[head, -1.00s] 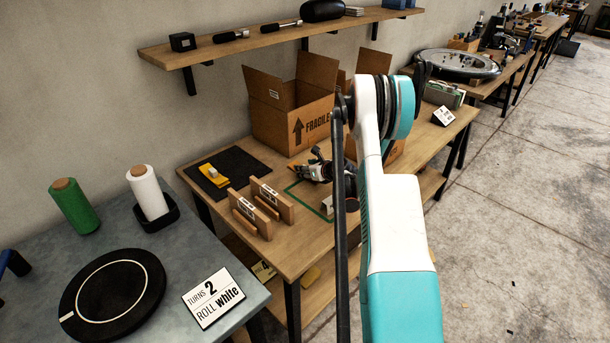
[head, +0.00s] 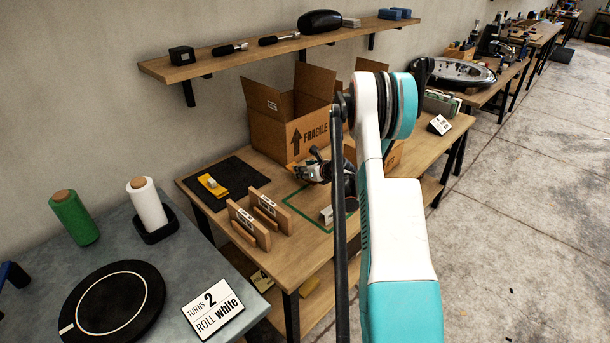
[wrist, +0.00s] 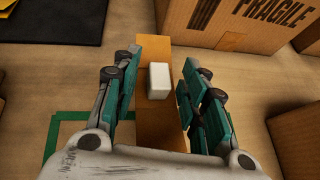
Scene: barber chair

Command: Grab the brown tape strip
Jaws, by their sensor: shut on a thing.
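The brown tape strip (wrist: 154,112) runs up the middle of the wrist view, between the two teal fingers of my gripper (wrist: 158,75). A small white block (wrist: 159,77) sits on or over the strip, also between the fingers. The fingers are set apart at about the strip's width and are shut on it; exact contact is hard to see. In the head view my gripper (head: 312,168) is small, above the wooden table in front of the cardboard box, and partly hidden by my arm.
An open cardboard box (head: 290,125) stands behind my gripper. A black mat (head: 240,172) with a yellow item and wooden stands (head: 250,222) are to the left. A green outline (wrist: 70,116) marks the table. A wall shelf (head: 235,48) hangs above.

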